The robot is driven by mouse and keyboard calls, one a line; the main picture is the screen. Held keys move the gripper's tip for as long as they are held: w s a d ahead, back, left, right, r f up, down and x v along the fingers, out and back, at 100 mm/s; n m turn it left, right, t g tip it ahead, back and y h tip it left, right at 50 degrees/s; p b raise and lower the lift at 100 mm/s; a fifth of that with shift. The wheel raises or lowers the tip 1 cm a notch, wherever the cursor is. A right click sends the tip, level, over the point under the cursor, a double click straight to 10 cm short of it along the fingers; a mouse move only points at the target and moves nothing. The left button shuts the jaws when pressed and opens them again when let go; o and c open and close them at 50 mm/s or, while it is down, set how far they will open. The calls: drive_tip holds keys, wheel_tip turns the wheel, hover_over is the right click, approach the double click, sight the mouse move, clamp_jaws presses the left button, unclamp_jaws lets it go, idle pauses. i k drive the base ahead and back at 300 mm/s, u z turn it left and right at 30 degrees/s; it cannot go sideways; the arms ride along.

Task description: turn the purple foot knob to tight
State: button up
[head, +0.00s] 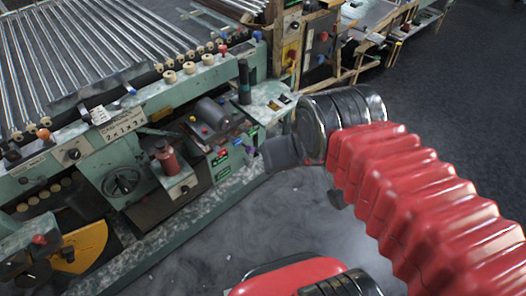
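A small purple knob (249,150) shows at the lower right end of the green machine, just left of my gripper. I take it for the foot knob, but it is small and its setting cannot be read. My gripper (281,153) reaches toward the machine's end from the right, a dark grey finger part showing close to the knob. Whether it touches the knob cannot be told. The metal wrist and red bellows of my arm hide much of the gripper, so its opening is unclear.
A yellow part (85,247) is at lower left. The grey floor (440,100) is clear at right.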

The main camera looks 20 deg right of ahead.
sight(249, 150)
drive_tip(key=z, duration=0.1)
drive_tip(key=k, duration=1.3)
drive_tip(key=u, duration=0.4)
drive_tip(key=i, duration=0.8)
drive_tip(key=u, duration=0.4)
drive_tip(key=i, duration=1.55)
drive_tip(key=z, duration=0.5)
